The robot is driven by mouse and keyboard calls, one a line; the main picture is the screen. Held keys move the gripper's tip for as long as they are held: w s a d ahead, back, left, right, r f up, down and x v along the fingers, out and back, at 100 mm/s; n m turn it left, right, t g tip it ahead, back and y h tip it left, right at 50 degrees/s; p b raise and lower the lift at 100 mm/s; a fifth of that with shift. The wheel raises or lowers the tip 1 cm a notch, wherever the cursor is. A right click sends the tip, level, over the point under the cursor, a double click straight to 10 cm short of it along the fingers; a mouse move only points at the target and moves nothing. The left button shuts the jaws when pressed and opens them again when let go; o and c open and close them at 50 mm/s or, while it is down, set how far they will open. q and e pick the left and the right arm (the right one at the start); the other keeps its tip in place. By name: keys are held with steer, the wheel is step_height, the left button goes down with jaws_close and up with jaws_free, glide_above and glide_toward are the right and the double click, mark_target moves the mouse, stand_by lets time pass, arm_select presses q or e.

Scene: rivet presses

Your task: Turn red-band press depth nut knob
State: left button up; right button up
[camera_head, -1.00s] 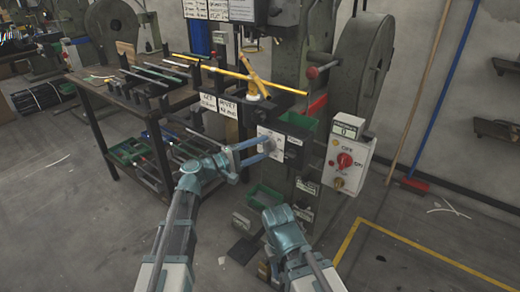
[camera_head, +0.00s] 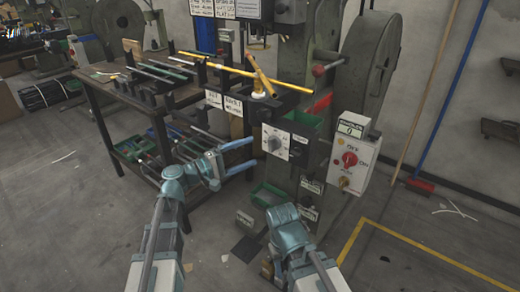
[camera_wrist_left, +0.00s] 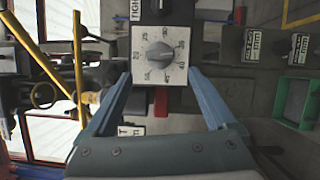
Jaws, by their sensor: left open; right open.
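A grey knob (camera_head: 274,143) sits on a white numbered dial plate (camera_head: 283,151) on the front of the press. In the left wrist view the knob (camera_wrist_left: 160,56) is centred ahead, its pointer slanting, with numbers around it. My left gripper (camera_head: 253,152) is open and empty, to the left of the plate in the head view and apart from the knob. In the left wrist view its fingers (camera_wrist_left: 160,78) are spread wide on either side of the plate's lower edge. My right arm shows at bottom centre, but its fingers are hidden. I cannot make out a red band.
A white control box (camera_head: 350,160) with a red knob stands right of the dial. A yellow bar (camera_head: 245,72) crosses above it. A green bin (camera_head: 268,195) is below. A workbench (camera_head: 95,84) with rods stands at left.

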arm_select(q)
steer(key=v, duration=0.7)
steer(key=shift+a, duration=0.1)
steer(key=s+d+f+m+g+y, duration=0.35)
steer(key=s+d+f, duration=0.25)
steer(key=f, duration=0.2)
steer(key=s+d+f+m+g+y, duration=0.3)
steer(key=s+d+f+g, duration=0.25)
steer(key=f, duration=0.25)
steer(key=s+a+f+m+g+y, duration=0.1)
steer(key=s+a+f+m+y, duration=0.5)
steer(key=s+y, duration=0.4)
step_height(320, 180, up, 34)
steer(key=d+n+p, duration=0.1)
steer(key=p, duration=3.3)
steer(key=shift+w+d+f, duration=0.15)
steer(key=shift+w+f, duration=0.05)
steer(key=shift+w, duration=0.3)
steer(key=shift+y, duration=0.25)
